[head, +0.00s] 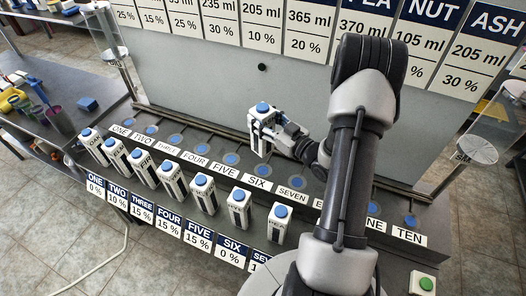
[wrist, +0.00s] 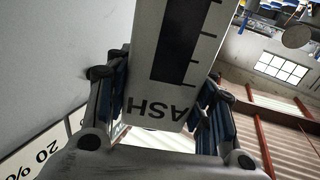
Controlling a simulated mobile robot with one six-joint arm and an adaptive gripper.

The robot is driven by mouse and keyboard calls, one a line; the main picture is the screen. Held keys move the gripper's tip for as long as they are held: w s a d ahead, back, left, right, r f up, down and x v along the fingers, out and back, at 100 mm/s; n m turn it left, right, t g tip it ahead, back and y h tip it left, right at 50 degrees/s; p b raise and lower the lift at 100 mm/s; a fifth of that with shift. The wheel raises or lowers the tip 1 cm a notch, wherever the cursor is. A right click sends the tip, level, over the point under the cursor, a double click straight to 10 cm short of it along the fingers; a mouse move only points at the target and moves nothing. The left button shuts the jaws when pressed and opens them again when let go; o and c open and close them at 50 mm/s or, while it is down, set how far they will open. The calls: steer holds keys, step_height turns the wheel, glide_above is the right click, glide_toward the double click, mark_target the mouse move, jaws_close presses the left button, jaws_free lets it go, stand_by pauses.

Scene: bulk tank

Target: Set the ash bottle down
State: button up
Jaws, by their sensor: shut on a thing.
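The ash bottle is a white bottle with a dark level stripe; in the wrist view the ash bottle (wrist: 180,60) fills the space between the fingers, its ASH lettering upside down. In the head view the ash bottle (head: 260,143), with a blue cap, is upright above the back row of blue discs, near labels FIVE and SIX. My gripper (head: 267,130) is shut on its sides; in the wrist view the fingers (wrist: 158,108) press on both sides. The bottle's underside and any contact below it are hard to tell.
Several similar blue-capped bottles (head: 172,178) stand in the front row, by plates ONE to about SEVEN. Blue discs lie behind them; the disc by FIVE (head: 231,159) is bare. My arm hides the bench around EIGHT and NINE. A green button (head: 426,283) is at the lower right.

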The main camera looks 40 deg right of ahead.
mark_target(269, 149)
step_height(269, 149, down, 12)
steer(key=b, duration=0.3)
steer(key=shift+f+b, duration=0.2)
steer(key=shift+b, duration=0.1)
steer(key=o, duration=1.2)
steer(key=shift+r, duration=0.1)
steer(key=shift+r+p, duration=0.3)
steer(key=shift+p, duration=0.1)
steer(key=s, duration=0.4)
steer(key=s+d+p, duration=0.1)
steer(key=s, duration=0.7)
steer(key=shift+d+f+p, duration=0.15)
steer(key=shift+d+p, duration=0.15)
